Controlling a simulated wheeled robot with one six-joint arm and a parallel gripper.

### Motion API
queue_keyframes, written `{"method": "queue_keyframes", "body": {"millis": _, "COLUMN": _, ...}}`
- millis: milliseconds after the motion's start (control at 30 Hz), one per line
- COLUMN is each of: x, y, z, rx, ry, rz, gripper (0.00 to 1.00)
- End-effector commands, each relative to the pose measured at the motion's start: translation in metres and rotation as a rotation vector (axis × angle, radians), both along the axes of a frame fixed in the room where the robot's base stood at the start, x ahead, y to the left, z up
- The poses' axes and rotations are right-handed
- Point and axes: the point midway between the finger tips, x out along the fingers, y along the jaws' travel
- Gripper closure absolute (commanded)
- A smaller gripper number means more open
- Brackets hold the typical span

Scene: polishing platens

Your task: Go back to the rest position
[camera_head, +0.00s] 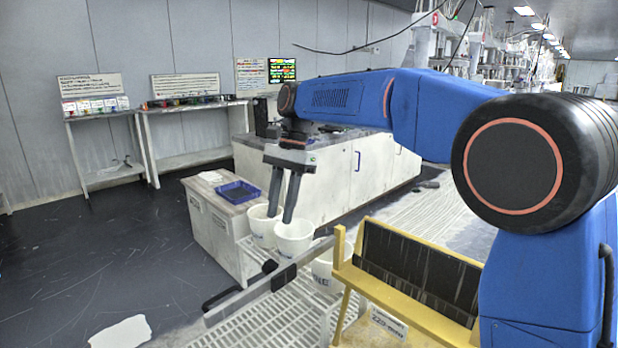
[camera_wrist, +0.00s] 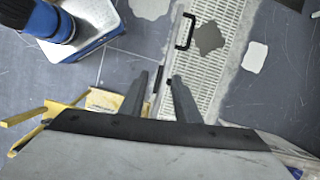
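My gripper (camera_head: 280,218) hangs from the end of my blue arm with its two long dark fingers pointing down. A narrow gap shows between the fingers, and nothing is between them. In the head view the fingertips overlap the white buckets behind; I cannot tell the exact distance. In the wrist view the two fingers of my gripper (camera_wrist: 167,78) are also apart, over the floor and grating, with nothing held.
White buckets (camera_head: 294,238) stand on the white grating (camera_head: 262,315). A blue tray (camera_head: 238,192) lies on a low cabinet (camera_head: 207,222). A yellow rack (camera_head: 367,284) with dark slats stands close to my arm. Dark floor (camera_head: 60,270) is open at left.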

Motion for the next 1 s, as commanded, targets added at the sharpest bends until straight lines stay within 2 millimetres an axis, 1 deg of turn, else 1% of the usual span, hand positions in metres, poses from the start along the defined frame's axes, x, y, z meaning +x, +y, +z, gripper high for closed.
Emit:
{"method": "queue_keyframes", "body": {"millis": 33, "x": -0.006, "y": -0.019, "z": 0.004, "rx": 0.008, "ry": -0.026, "rz": 0.008, "gripper": 0.7}}
{"method": "queue_keyframes", "body": {"millis": 100, "x": -0.013, "y": -0.041, "z": 0.006, "rx": 0.018, "ry": -0.061, "rz": 0.027, "gripper": 0.7}}
{"method": "queue_keyframes", "body": {"millis": 267, "x": -0.033, "y": -0.091, "z": 0.008, "rx": 0.031, "ry": -0.142, "rz": 0.073, "gripper": 0.7}}
{"method": "queue_keyframes", "body": {"millis": 400, "x": -0.054, "y": -0.132, "z": 0.006, "rx": 0.033, "ry": -0.213, "rz": 0.117, "gripper": 0.7}}
{"method": "queue_keyframes", "body": {"millis": 467, "x": -0.064, "y": -0.15, "z": 0.004, "rx": 0.033, "ry": -0.243, "rz": 0.137, "gripper": 0.7}}
{"method": "queue_keyframes", "body": {"millis": 600, "x": -0.088, "y": -0.187, "z": -0.003, "rx": 0.024, "ry": -0.313, "rz": 0.186, "gripper": 0.7}}
{"method": "queue_keyframes", "body": {"millis": 733, "x": -0.113, "y": -0.221, "z": -0.013, "rx": 0.009, "ry": -0.376, "rz": 0.233, "gripper": 0.7}}
{"method": "queue_keyframes", "body": {"millis": 1000, "x": -0.169, "y": -0.28, "z": -0.043, "rx": -0.041, "ry": -0.496, "rz": 0.338, "gripper": 0.7}}
